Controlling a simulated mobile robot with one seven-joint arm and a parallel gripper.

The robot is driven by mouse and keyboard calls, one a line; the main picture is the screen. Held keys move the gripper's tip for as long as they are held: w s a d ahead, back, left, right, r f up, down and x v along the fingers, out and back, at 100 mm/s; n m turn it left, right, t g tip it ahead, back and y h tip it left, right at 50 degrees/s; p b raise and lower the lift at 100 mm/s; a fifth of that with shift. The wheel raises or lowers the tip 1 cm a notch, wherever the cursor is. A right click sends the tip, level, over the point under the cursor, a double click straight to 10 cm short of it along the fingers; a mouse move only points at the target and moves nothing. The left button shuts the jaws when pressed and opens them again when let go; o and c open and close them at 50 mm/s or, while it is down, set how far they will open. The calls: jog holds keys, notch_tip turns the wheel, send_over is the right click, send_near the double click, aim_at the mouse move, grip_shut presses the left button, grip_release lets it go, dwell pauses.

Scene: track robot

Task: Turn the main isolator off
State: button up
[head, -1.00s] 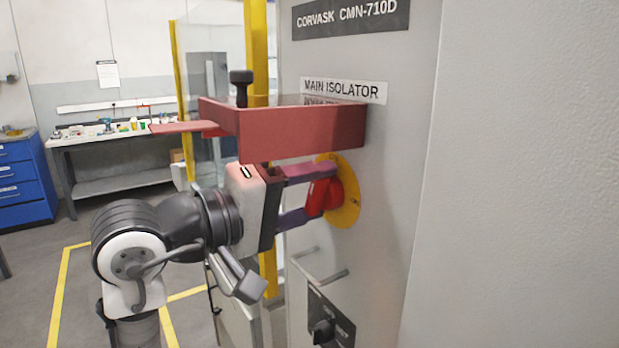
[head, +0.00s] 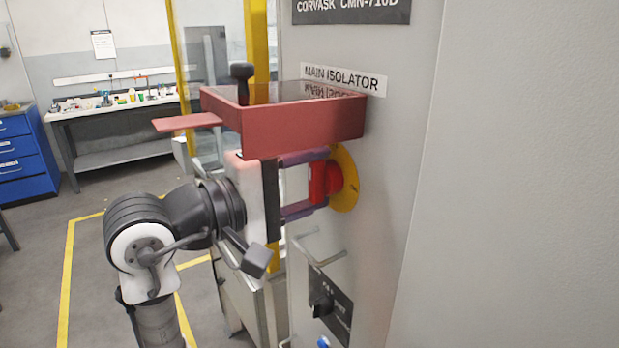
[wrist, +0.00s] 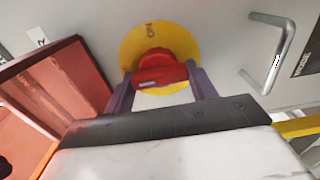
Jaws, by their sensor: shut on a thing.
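The main isolator is a red rotary handle (head: 322,181) on a round yellow plate (head: 346,178), mounted on the grey cabinet's face under the "MAIN ISOLATOR" label (head: 340,78). My gripper (head: 318,182) reaches in from the left, its purple fingers on either side of the red handle and shut on it. In the wrist view the handle (wrist: 160,74) lies crosswise between the fingertips. The word "ON" shows on the yellow plate (wrist: 150,36) above it. The fingers and handle hide part of the plate.
Below are a metal pull handle (head: 318,250) and a black rotary switch (head: 321,304) on a dark plate. A yellow post (head: 258,45) and clear panel stand behind.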

jog(key=o, duration=0.6)
jog(key=shift+o, duration=0.2)
jog(key=shift+a, duration=0.1)
jog(key=b+v, duration=0.3)
jog(key=v, duration=1)
jog(key=shift+s+a+b, duration=0.25)
jog(key=shift+a+b, duration=0.05)
jog(key=shift+b, duration=0.05)
